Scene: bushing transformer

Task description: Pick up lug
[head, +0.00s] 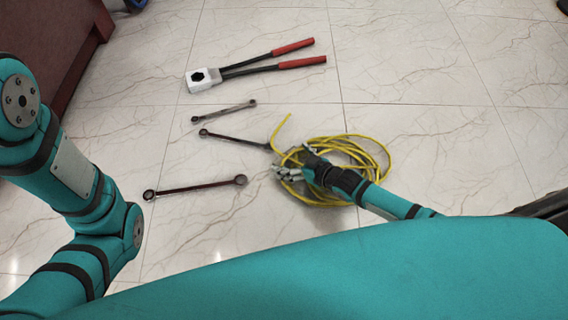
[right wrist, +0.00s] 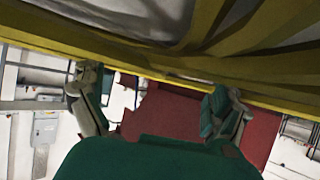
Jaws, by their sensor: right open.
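No lug can be made out in either view; one may be too small to see or hidden by my gripper and the cable. My right gripper (head: 284,172) is at the left side of the coiled yellow cable (head: 372,148) on the floor. In the right wrist view its two fingers (right wrist: 155,100) stand wide apart with nothing seen between them. Yellow cable strands (right wrist: 150,55) cross close in front of the fingers; whether they touch cannot be told. My left arm shows at the left of the head view, but its gripper is not visible.
Three wrenches lie left of the coil: a short one (head: 224,112), a middle one (head: 236,138) and a lower one (head: 196,187). A red-handled crimping tool (head: 232,72) lies farther back. A dark red cabinet (head: 48,38) stands upper left. Tiled floor right of the coil is clear.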

